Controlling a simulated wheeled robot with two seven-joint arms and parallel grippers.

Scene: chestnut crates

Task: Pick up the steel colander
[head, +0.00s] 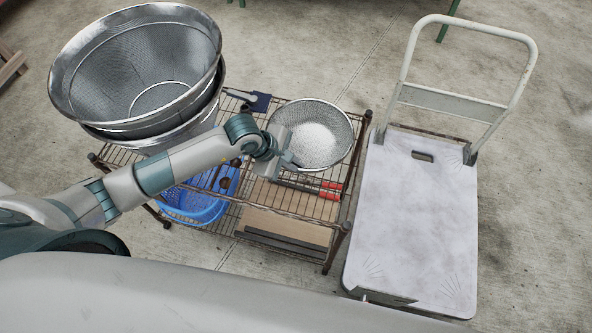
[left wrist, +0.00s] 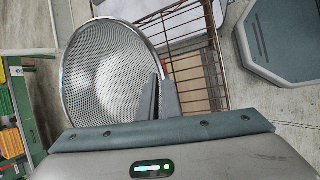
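The small steel colander (head: 318,138), a shiny mesh bowl, sits on the right part of the wire rack's top shelf, its open side up. My left gripper (head: 287,163) is at its lower left rim in the head view. In the left wrist view the colander (left wrist: 103,75) fills the left centre, and the two grey fingers (left wrist: 160,98) are close together at its rim, overlapping the edge. Whether they are shut on the rim I cannot tell. My arm hides part of the rack. My right gripper is not in view.
Large steel mesh bowls (head: 140,65) are stacked on the rack's left. The wire rack (head: 338,215) also holds red-handled tools (head: 331,190) and, lower, a blue basket (head: 192,208). A white platform trolley (head: 415,220) stands close on the right. Concrete floor lies behind.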

